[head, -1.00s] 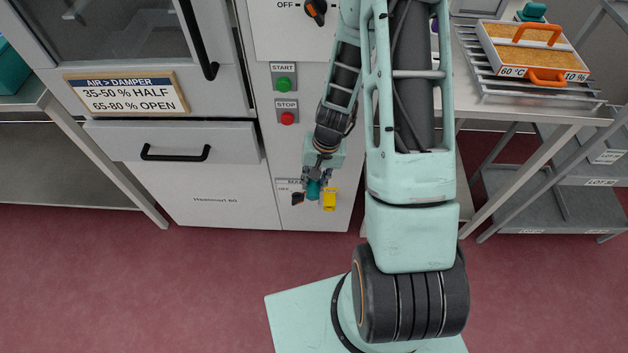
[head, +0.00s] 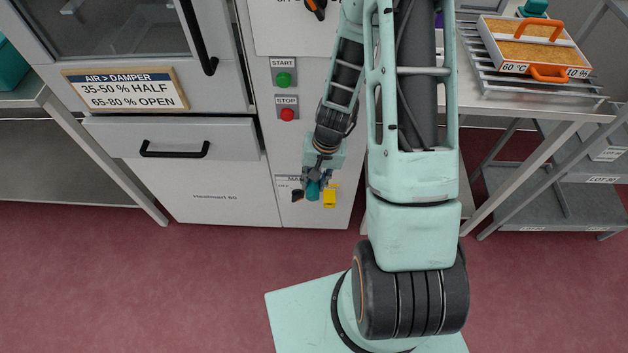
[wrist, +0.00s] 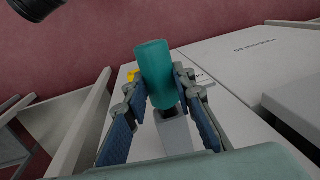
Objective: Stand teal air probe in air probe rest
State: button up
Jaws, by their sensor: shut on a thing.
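The teal air probe (wrist: 154,70) is a short teal cylinder between my fingers in the wrist view. My gripper (wrist: 155,88) is shut on it, one finger on each side. In the head view, my gripper (head: 316,181) and the teal probe (head: 313,191) are small, in front of the white cabinet's lower panel. A grey square block (wrist: 174,134) with a dark opening lies below the probe in the wrist view; it may be the air probe rest. I cannot tell whether the probe touches it.
A yellow piece (head: 330,197) and a dark knob-like piece (head: 297,195) flank the gripper. START (head: 284,79) and STOP (head: 287,113) buttons sit above. A drawer (head: 225,143) is to the left. A steel table (head: 500,105) with an orange-handled tray (head: 545,65) stands right.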

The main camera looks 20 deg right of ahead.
aim_at(313, 198)
grip_shut()
jog(key=shift+s+a+f+b, duration=0.1)
jog(key=shift+s+a+b, duration=0.2)
jog(key=shift+s, duration=0.45)
jog(key=shift+s+a+r+b, duration=0.15)
jog(key=shift+s+b, duration=0.2)
jog(key=shift+s, duration=0.4)
jog(key=shift+s+a+f+b, duration=0.15)
jog(key=shift+s+a+b, duration=0.15)
jog(key=shift+s, duration=0.45)
jog(key=shift+s+a, duration=0.2)
jog(key=shift+s, duration=0.5)
